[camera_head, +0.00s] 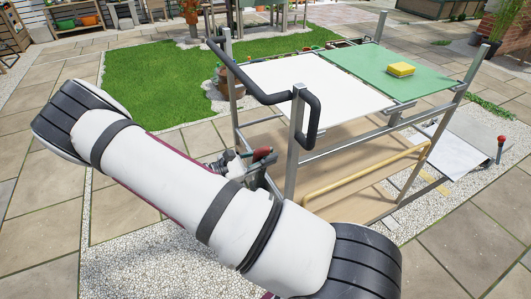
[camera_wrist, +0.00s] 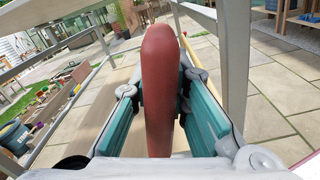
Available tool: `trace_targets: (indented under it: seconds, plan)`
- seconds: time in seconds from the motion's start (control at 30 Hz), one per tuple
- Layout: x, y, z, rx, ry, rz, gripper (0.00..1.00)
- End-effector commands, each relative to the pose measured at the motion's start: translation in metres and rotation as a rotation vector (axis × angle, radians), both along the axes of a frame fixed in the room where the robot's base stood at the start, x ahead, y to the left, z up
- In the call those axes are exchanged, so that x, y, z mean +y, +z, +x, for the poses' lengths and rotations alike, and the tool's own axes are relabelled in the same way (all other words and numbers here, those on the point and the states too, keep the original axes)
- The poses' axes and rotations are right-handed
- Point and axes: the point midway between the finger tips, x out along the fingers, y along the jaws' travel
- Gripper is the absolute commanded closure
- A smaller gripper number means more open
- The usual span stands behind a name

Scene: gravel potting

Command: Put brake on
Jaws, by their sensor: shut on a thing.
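A red brake lever (camera_wrist: 162,80) stands between the teal pads of my gripper (camera_wrist: 161,100) in the wrist view. The pads are closed on its two sides and its rounded end sticks out above them. In the head view the red end of the lever (camera_head: 263,153) shows beside my gripper (camera_head: 238,168), low at the near left side of the metal cart (camera_head: 289,170). My arm crosses in front and hides part of the cart's lower near side. The lever's base is hidden.
A second red-tipped lever (camera_head: 501,140) stands at the far right. Paving lies open at the right.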

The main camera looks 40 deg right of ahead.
Motion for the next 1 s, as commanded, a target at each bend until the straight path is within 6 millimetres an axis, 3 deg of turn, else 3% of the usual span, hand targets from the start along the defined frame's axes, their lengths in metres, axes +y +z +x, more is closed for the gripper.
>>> trace_targets:
  seconds: [0.23,0.27,0.33,0.37,0.77,1.0]
  plan:
    - [0.001,-0.001,0.000,0.001,0.002,0.002,1.00]
    - [0.001,-0.001,0.000,0.001,0.002,0.002,0.82]
    - [0.001,-0.001,0.001,0.001,0.002,0.002,0.67]
    - [0.001,-0.001,0.000,0.001,0.002,0.002,0.63]
    - [0.006,-0.001,0.003,-0.001,0.003,0.002,0.63]
    - [0.045,-0.001,0.014,-0.002,0.005,0.003,0.63]
